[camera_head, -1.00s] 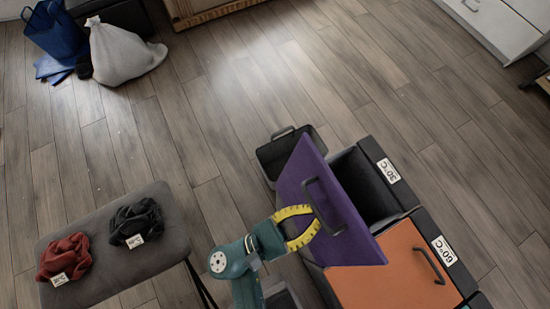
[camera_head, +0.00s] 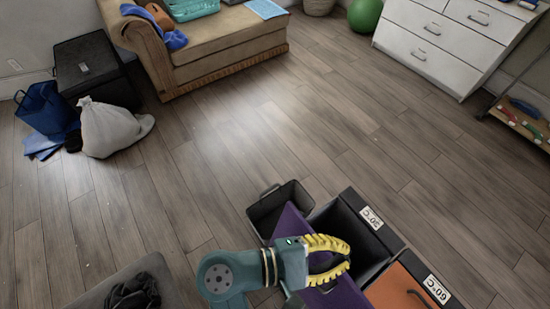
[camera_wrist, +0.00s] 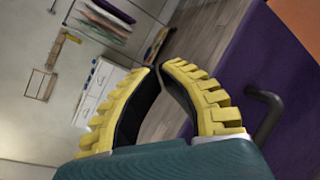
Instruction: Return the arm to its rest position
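My gripper (camera_head: 346,260), with yellow ribbed fingers, is raised in front of the laundry sorter in the head view. It is empty; in the wrist view its fingertips (camera_wrist: 159,68) bow inward and almost meet. The purple lid (camera_head: 292,222) stands tilted open beside the gripper, which partly hides it. The lid's dark handle (camera_wrist: 265,118) shows right of the fingers in the wrist view, apart from them.
The sorter has an open dark compartment (camera_head: 345,222) and an orange lid (camera_head: 395,290). A grey stool (camera_head: 150,264) holds dark cloth at lower left. A white bag (camera_head: 112,128), sofa (camera_head: 225,50) and white drawers (camera_head: 440,45) stand farther back. Middle floor is clear.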

